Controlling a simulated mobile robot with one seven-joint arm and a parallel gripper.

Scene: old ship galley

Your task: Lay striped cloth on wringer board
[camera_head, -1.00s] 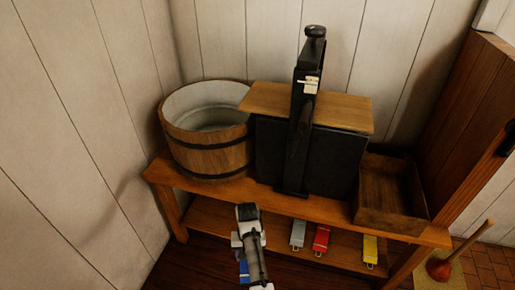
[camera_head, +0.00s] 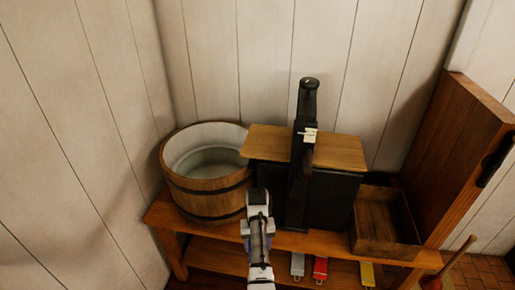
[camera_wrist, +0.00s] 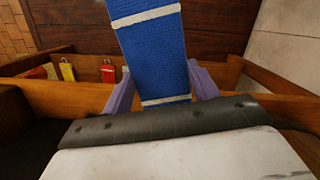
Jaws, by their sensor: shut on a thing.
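A blue cloth with white stripes (camera_wrist: 155,50) fills the upper middle of the wrist view. My gripper (camera_wrist: 162,84) is shut on it, with a purple finger at each side. In the head view my gripper (camera_head: 257,197) is in front of the bench, between the tub and the wringer's lower front; the arm hides most of the cloth there. The wringer is a black upright frame (camera_head: 303,140) with a flat wooden board (camera_head: 340,152) across its top. The board is bare and lies above and beyond my gripper.
A wooden tub (camera_head: 207,185) stands left of the wringer, and an open wooden tray (camera_head: 385,245) right of it, on a wooden bench (camera_head: 330,243). A tall wooden panel (camera_head: 460,150) stands at right.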

